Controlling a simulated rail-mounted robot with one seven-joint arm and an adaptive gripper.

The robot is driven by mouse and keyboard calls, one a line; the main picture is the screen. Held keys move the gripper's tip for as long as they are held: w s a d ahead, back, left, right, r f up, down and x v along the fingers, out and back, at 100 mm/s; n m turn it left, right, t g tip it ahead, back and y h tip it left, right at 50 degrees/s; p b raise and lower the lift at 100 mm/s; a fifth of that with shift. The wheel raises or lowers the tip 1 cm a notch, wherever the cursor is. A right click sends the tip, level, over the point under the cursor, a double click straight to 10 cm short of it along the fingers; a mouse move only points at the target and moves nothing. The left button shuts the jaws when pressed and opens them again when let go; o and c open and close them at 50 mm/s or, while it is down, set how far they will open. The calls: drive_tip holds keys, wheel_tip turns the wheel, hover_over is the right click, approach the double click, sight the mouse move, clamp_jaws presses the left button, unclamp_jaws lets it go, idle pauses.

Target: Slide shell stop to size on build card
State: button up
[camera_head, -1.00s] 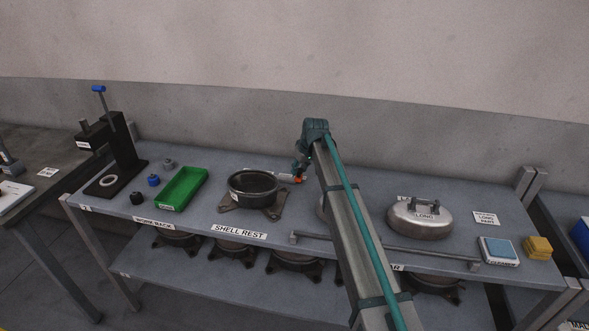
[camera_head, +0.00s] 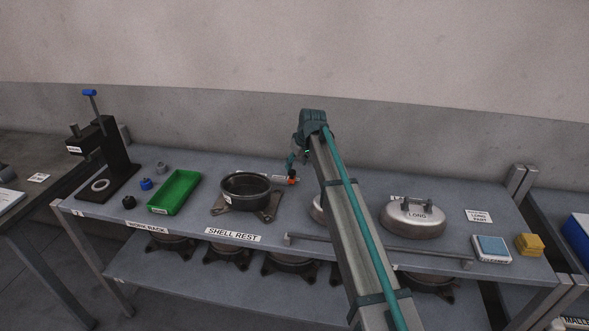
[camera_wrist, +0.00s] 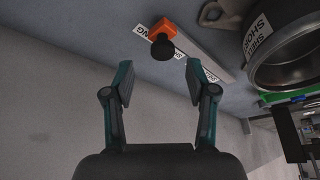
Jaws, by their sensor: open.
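The shell stop is an orange block (camera_wrist: 160,30) with a black knob (camera_wrist: 162,48), on a pale labelled strip (camera_wrist: 205,48) beside the shell. In the head view the orange block (camera_head: 292,180) shows just right of the dark round shell (camera_head: 246,187), which sits on a footed base. My gripper (camera_wrist: 160,76) is open and empty, its two fingers spread either side of the line to the knob. The knob lies beyond the fingertips, apart from them. In the head view my gripper (camera_head: 291,168) is small beside the block. A card (camera_head: 479,216) with "LONG" print lies at the right.
A green tray (camera_head: 175,192) and a black press (camera_head: 112,160) stand at the left. A silver lid marked LONG (camera_head: 413,219), a blue-topped box (camera_head: 491,248) and yellow blocks (camera_head: 529,244) are at the right. A wall rises behind the bench.

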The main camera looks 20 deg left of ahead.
drive_tip(key=v, duration=0.7)
drive_tip(key=shift+r, duration=0.2)
drive_tip(key=shift+d, duration=0.15)
